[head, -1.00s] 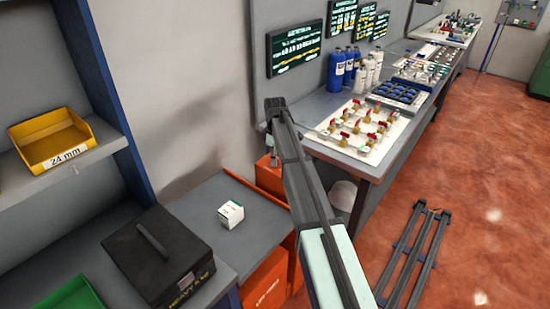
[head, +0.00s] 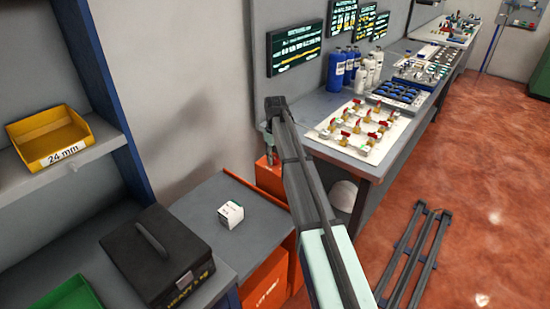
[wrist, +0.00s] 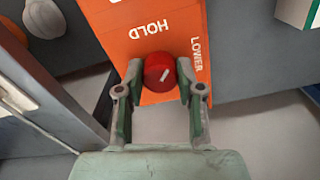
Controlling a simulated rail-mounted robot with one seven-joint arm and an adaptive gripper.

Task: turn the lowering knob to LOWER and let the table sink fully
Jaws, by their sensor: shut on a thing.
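The red lowering knob (wrist: 157,66) sits on an orange panel (wrist: 172,18) in the wrist view. Its white mark slants up and right, toward the word LOWER (wrist: 196,55); the word HOLD (wrist: 150,30) is above the knob. My gripper (wrist: 160,78) has one finger on each side of the knob and is shut on it. In the head view, the table (head: 190,210) has a grey top and orange sides, and a small white box stands on it.
A black case (head: 140,265) and a green bin (head: 70,295) are at the lower left, beside the table. A workbench (head: 345,160) with valves and bottles stands behind my arm. Grey rails (head: 415,255) lie on the red floor at right.

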